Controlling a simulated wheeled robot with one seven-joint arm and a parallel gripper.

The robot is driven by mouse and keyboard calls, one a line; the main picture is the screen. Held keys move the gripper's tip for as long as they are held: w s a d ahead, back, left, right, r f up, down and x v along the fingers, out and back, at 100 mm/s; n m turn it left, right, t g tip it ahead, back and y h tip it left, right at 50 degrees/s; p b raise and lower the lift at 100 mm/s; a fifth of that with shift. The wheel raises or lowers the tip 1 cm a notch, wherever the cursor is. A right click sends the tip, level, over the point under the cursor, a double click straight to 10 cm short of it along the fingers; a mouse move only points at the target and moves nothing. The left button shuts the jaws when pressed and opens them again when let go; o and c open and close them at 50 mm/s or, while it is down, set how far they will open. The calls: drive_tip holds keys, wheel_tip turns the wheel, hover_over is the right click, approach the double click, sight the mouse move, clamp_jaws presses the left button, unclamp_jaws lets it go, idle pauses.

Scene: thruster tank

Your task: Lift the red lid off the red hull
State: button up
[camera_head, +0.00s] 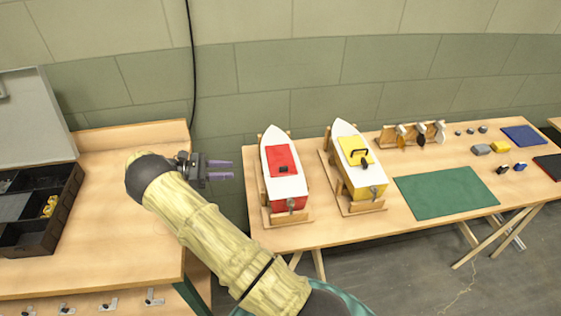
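The red hull (290,204) sits in a wooden cradle at the left end of the long table, with a white deck and its bow towards the wall.
A yellow hull (368,193) with a yellow lid (355,151) stands in a cradle just right. A green mat (446,195) lies further right, with a propeller rack (412,134) behind it. A left bench (110,220) holds a black tray (38,222). A gap separates bench and table.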

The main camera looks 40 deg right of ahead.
drive_tip(key=p, duration=0.5)
approach(279, 168)
drive_tip(key=r+x, duration=0.1)
drive_tip(key=x, duration=0.3)
drive_tip(key=shift+s+d+f, duration=0.15)
drive_tip(key=shift+d+f, duration=0.15)
drive_tip(key=shift+f, duration=0.3)
drive_tip(key=shift+s+d+r+p, duration=0.1)
drive_tip(key=shift+s+d+p, duration=0.2)
drive_tip(key=shift+d, duration=0.2)
drive_tip(key=p+x, duration=0.2)
drive_tip(key=x, duration=0.1)
drive_tip(key=shift+d, duration=0.3)
drive_tip(key=shift+s+d+f, duration=0.15)
drive_tip(key=shift+d+f, duration=0.1)
